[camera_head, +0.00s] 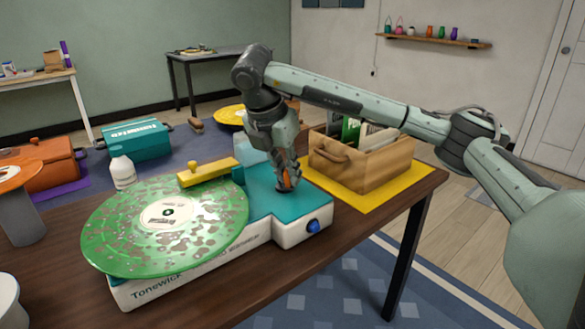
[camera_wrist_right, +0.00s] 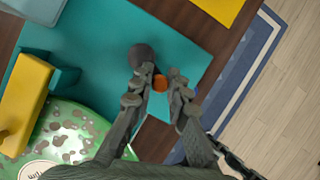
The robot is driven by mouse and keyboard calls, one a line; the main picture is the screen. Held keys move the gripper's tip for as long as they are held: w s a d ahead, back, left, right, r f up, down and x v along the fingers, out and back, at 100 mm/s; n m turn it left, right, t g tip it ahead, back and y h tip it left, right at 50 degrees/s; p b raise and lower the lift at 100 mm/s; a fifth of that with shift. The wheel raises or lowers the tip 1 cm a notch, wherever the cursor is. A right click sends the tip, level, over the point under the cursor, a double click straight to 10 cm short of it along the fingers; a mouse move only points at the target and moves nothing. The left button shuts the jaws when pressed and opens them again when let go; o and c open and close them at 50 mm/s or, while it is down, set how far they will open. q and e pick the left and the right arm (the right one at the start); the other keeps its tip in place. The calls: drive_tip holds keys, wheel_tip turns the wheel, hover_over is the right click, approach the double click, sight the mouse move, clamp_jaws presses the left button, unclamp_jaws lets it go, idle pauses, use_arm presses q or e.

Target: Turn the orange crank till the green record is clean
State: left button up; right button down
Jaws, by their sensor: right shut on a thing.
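The green record (camera_head: 205,205) lies flat on the record washer (camera_head: 190,270), with brownish-grey blotches over much of its surface; part of it also shows in the right wrist view (camera_wrist_right: 62,128). My right gripper (camera_head: 287,182) is shut on the orange crank (camera_head: 283,182) above the teal top of the washer. In the right wrist view the orange crank knob (camera_wrist_right: 160,83) sits between the fingertips, and a dark round part (camera_wrist_right: 141,56) shows beside it. The crank's arm is mostly hidden by the fingers. My left gripper is not in view.
A yellow brush arm (camera_head: 204,173) reaches over the record's back edge. A blue knob (camera_head: 313,226) is on the washer's front right. A wooden crate (camera_head: 375,165) stands on a yellow mat (camera_head: 408,183) close behind my right gripper. A white bottle (camera_head: 122,171) stands behind the record.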

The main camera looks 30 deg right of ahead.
drive_tip(key=m, duration=0.1)
drive_tip(key=a+m+g, duration=0.1)
drive_tip(key=shift+w+r+m, duration=0.1)
drive_tip(key=shift+w+m, duration=0.2)
drive_tip(key=shift+m, duration=0.1)
drive_tip(key=shift+w+a+m+g, duration=0.2)
drive_tip(key=shift+m+g, duration=0.15)
drive_tip(key=shift+m, duration=0.65)
drive_tip(key=shift+w+a+m+g, duration=0.2)
drive_tip(key=shift+m+g, duration=0.15)
drive_tip(key=shift+m, duration=0.65)
drive_tip(key=c, duration=1.5)
unclamp_jaws()
drive_tip(key=shift+o, duration=0.2)
drive_tip(key=v, duration=1.2)
drive_tip(key=shift+w+a, duration=0.1)
